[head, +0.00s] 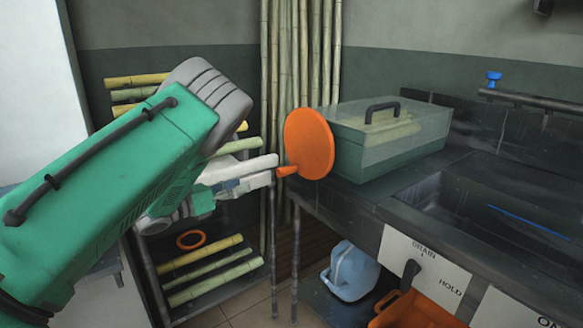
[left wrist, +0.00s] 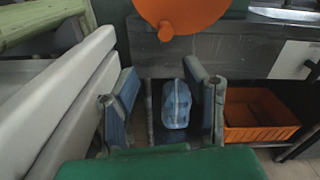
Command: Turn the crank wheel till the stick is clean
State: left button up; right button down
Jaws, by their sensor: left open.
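The orange crank wheel (head: 315,140) stands upright on the left end of the green press box (head: 385,160). Its small orange handle (head: 287,171) sticks out low on the wheel's face. A pale stick (head: 390,126) shows dimly through the clear lid of the box; how clean it is I cannot tell. My left gripper (head: 274,169) is open, its fingertips close by the handle. Contact is unclear in the head view. In the left wrist view the wheel (left wrist: 185,10) and handle (left wrist: 166,32) are beyond the spread fingers (left wrist: 165,85), with nothing between them. My right gripper is out of view.
The press box sits on a dark counter with a sink (head: 490,215) at right. Below are a blue jug (head: 350,271), an orange crate (head: 415,312) and a DRAIN/HOLD lever (head: 410,272). Racks of cane (head: 210,273) stand at left, and tall canes (head: 290,60) lean behind.

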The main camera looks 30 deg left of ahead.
aim_at(282, 173)
pick_arm(q)
jog(key=x, duration=0.3)
jog(key=d+b+x, duration=0.1)
jog(key=x, duration=0.2)
jog(key=b+x, duration=0.1)
jog(key=x, duration=0.2)
jog(key=shift+s+d+r, duration=0.25)
jog(key=shift+s+r, duration=0.05)
jog(key=w, duration=0.2)
jog(key=w+b, duration=0.1)
jog(key=shift+w+a+f, duration=0.25)
jog(key=shift+a+f, duration=0.15)
jog(key=shift+w+d+r, duration=0.25)
jog(key=shift+w+d, duration=0.05)
jog(key=shift+d, duration=0.3)
jog(key=shift+w+d+r, duration=0.2)
jog(key=shift+w+d, duration=0.1)
jog(key=shift+d, duration=0.6)
jog(key=shift+a+f, duration=0.15)
jog(key=shift+a, duration=0.45)
grip_shut()
jog(key=shift+a+f, duration=0.15)
jog(key=shift+a, duration=0.1)
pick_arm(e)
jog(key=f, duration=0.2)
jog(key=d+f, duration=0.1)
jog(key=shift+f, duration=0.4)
